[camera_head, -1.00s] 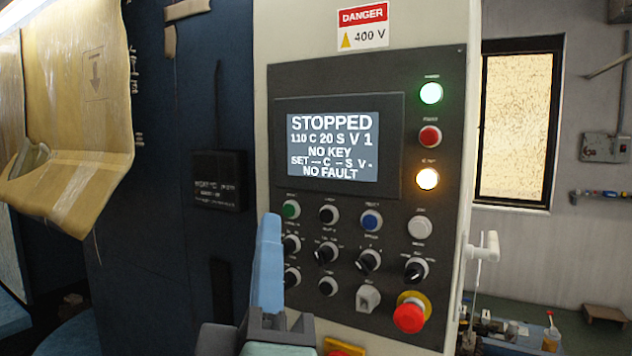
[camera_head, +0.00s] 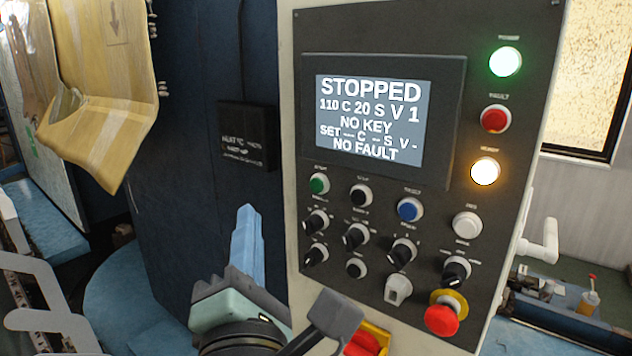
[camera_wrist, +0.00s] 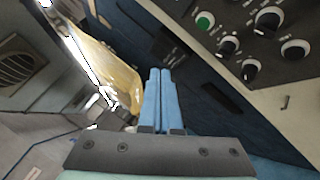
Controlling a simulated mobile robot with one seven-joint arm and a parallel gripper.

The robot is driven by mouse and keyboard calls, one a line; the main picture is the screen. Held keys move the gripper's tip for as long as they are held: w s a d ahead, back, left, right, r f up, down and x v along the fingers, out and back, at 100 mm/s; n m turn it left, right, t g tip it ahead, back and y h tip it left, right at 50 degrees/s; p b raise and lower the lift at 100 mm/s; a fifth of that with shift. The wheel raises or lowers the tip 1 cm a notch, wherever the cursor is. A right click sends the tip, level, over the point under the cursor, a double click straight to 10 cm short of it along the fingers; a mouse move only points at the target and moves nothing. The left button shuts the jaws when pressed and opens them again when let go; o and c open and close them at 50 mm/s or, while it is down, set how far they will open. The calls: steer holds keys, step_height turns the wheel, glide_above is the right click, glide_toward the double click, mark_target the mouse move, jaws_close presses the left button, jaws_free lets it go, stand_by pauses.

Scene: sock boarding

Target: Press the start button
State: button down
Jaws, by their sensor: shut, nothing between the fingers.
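The control panel (camera_head: 390,25) is dark, with a lit screen (camera_head: 372,118) reading STOPPED, NO KEY and NO FAULT. The green button (camera_head: 319,184) is at the upper left of the control rows, under a label too small to read surely. It also shows at the top of the wrist view (camera_wrist: 205,20). My gripper (camera_head: 248,212) is shut and empty, with its blue fingers side by side. It stands left of the panel and lower than the green button, apart from it. In the wrist view the fingertips (camera_wrist: 160,72) point past the panel's left side.
Close around the green button are a black button (camera_head: 361,195), a blue button (camera_head: 410,209) and several knobs. A red emergency stop (camera_head: 441,320) sits at the lower right. A dark box (camera_head: 247,135) is on the blue wall to the left. A yellow-brown wrapped sheet (camera_head: 98,90) hangs farther left.

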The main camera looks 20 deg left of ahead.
glide_toward(316, 185)
steer(key=shift+w+a+r, duration=0.35)
steer(key=shift+w+a, duration=0.35)
steer(key=shift+w, duration=0.05)
steer(key=shift+w+a+r, duration=0.35)
steer(key=shift+w+a, duration=0.4)
steer(key=shift+w+a+r, duration=0.3)
steer(key=shift+w+a, duration=0.4)
steer(key=shift+w, duration=0.05)
steer(key=shift+w+b, duration=0.15)
steer(key=shift+b, duration=0.35)
steer(key=shift+w+d, duration=0.1)
steer(key=shift+w, duration=0.15)
steer(key=shift+w+d+b, duration=0.15)
steer(key=shift+w+b, duration=0.25)
steer(key=shift+b, duration=0.15)
stand_by(0.5)
steer(key=shift+s, duration=0.1)
steer(key=shift+s+a, duration=0.25)
steer(key=shift+s, duration=0.45)
